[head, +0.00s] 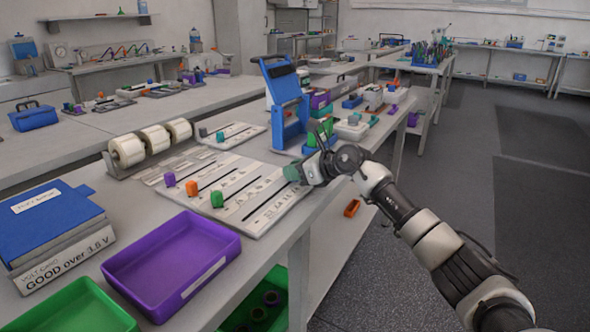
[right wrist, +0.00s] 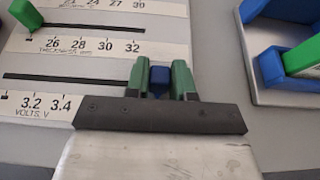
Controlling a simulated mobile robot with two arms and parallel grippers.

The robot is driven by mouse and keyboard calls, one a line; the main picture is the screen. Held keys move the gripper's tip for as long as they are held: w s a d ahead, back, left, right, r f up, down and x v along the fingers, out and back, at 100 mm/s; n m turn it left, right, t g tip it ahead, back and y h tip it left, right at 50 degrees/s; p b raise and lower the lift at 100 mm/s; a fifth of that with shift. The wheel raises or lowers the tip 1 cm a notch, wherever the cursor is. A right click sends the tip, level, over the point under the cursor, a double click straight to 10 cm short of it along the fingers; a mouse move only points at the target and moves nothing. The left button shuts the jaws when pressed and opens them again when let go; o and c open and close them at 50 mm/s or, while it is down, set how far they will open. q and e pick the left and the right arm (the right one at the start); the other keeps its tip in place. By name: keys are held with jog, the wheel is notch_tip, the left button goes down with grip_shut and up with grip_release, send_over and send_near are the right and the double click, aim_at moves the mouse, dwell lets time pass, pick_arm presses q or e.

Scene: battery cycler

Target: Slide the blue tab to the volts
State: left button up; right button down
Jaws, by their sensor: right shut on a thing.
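The slider board (head: 262,222) lies on the near bench, with a purple tab (head: 169,179), an orange tab (head: 191,188) and a green tab (head: 217,199) on it. In the right wrist view, the blue tab (right wrist: 160,75) stands between the two green fingers of my right gripper (right wrist: 160,84), which is shut on it. The tab is by the right end of the slot (right wrist: 70,80) above the "VOLTS, V" scale. The printed 3.2 and 3.4 marks (right wrist: 46,104) show left of it. In the head view, my right gripper (head: 300,172) covers the tab. My left gripper is not in view.
A purple tray (head: 172,268), a green tray (head: 80,312) and a blue box labelled GOOD over 3.8 V (head: 50,225) stand at the near left. Label rolls (head: 140,145) lie behind the board. A tall blue stand (head: 287,105) rises close behind my right gripper.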

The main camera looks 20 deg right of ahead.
jog(key=shift+d+r, duration=0.2)
jog(key=shift+d, duration=0.05)
jog(key=c, duration=1.3)
grip_release()
jog(key=shift+w, duration=0.1)
jog(key=shift+c, duration=0.2)
jog(key=o, duration=0.4)
jog(key=shift+w+d+f, duration=0.1)
jog(key=shift+f, duration=0.05)
jog(key=v, duration=0.9)
jog(key=shift+s+d, duration=0.1)
jog(key=shift+s, duration=0.15)
jog(key=shift+s+d+r, duration=0.35)
jog(key=shift+s, duration=0.15)
